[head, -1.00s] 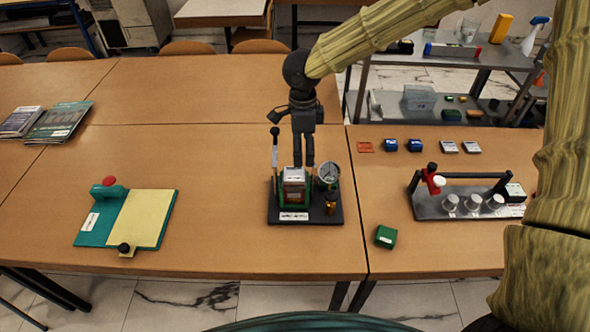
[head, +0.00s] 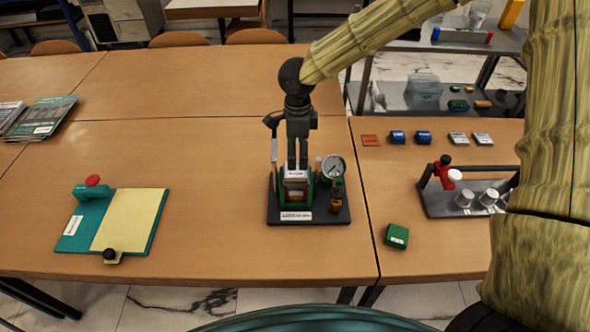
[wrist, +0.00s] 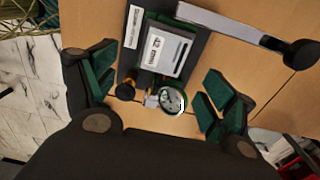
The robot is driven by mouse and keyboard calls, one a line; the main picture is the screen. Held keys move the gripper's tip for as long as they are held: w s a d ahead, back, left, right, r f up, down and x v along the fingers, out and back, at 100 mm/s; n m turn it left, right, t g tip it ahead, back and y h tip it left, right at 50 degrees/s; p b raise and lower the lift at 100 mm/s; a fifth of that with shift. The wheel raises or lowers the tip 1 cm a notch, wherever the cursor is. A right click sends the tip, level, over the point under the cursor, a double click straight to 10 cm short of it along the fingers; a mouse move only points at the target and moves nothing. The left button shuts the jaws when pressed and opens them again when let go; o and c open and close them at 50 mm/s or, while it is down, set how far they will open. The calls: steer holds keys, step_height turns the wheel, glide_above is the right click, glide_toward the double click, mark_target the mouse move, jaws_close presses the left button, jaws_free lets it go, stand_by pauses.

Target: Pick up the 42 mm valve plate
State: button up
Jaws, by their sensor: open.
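The 42 mm valve plate (wrist: 163,52) is a pale block with a printed "42 mm" label. It sits in the green-framed holder of the gauge rig (head: 335,217), which has a black base. In the head view the plate's white top (head: 296,173) shows just below my fingers. My gripper (head: 297,167) points down over the holder. In the wrist view my gripper (wrist: 161,88) is open, its green-padded fingers wide apart with nothing held. The plate lies between them, toward the top of that picture. I cannot tell the exact height gap.
A round gauge (head: 333,167) and a small amber-and-black part (head: 336,200) stand right of the holder. A black-knobbed lever (wrist: 250,35) rises beside it. A green block (head: 396,236) lies to the right. A teal board (head: 75,236) lies left, with clear table between.

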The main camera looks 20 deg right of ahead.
mark_target(296, 171)
steer(key=shift+d+f, duration=0.1)
steer(key=shift+f, duration=0.75)
steer(key=shift+w+f+p, duration=0.25)
steer(key=shift+f+p, duration=0.25)
steer(key=shift+f, duration=0.6)
steer(key=shift+w+f+p, duration=0.2)
steer(key=shift+f+p, duration=0.3)
steer(key=shift+f, duration=1.15)
steer(key=shift+c, duration=0.4)
steer(key=c, duration=1.1)
